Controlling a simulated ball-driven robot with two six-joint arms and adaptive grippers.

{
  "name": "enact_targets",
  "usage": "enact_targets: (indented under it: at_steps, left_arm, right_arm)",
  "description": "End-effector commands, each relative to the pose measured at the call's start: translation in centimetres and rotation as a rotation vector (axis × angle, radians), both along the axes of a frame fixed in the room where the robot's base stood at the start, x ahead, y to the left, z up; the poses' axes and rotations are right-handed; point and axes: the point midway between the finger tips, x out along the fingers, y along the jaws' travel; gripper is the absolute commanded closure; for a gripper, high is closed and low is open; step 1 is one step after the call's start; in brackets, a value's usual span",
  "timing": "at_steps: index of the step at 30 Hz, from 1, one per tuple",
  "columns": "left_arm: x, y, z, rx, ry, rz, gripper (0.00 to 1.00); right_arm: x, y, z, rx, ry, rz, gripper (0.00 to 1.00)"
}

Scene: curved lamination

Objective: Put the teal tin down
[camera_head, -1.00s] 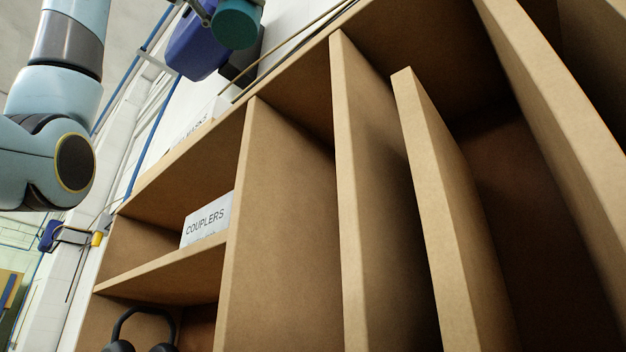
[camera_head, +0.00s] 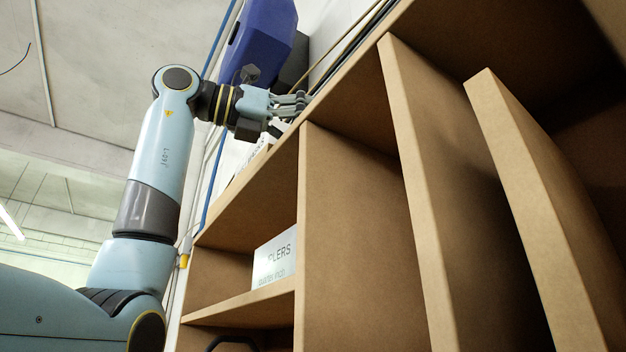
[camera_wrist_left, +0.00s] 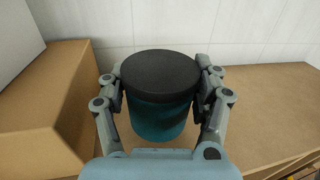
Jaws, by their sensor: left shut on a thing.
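The teal tin (camera_wrist_left: 158,118) has a black lid (camera_wrist_left: 160,72) and stands upright between the fingers of my left gripper in the left wrist view. My left gripper (camera_head: 290,104) is shut on its sides, with a finger on each side. In the head view the gripper is at the upper edge of the brown shelf unit (camera_head: 355,200), and I cannot make out the tin there. The tin is over the brown board top (camera_wrist_left: 255,110). I cannot tell whether its base touches the board. My right gripper is not in view.
A brown cardboard box (camera_wrist_left: 50,110) stands close on the left in the wrist view, with a white wall (camera_wrist_left: 230,30) behind. Board to the right of the tin is clear. A blue container (camera_head: 262,38) is above the gripper in the head view. A labelled white box (camera_head: 275,258) sits in a compartment.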

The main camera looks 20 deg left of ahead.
Motion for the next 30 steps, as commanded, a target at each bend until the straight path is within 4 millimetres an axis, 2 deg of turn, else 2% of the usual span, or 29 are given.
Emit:
enact_targets:
  at_steps: [4, 17, 18, 23, 30]
  left_arm:
    - [0.0, 0.0, -1.7, -0.001, 0.000, 0.000, 0.74]
    - [0.0, 0.0, -2.5, -0.001, -0.001, -0.001, 0.74]
    - [0.0, 0.0, -2.5, -0.001, 0.001, -0.001, 0.31]
    - [0.0, 0.0, -2.4, -0.001, 0.001, -0.001, 0.10]
    - [0.0, 0.0, -2.4, 0.000, 0.000, 0.000, 0.09]
  right_arm:
    - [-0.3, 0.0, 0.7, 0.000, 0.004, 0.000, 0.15]
    - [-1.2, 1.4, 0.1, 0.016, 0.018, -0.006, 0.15]
    - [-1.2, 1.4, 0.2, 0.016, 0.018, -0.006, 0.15]
    - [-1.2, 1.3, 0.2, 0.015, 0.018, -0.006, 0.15]
    - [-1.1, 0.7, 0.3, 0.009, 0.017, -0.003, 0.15]
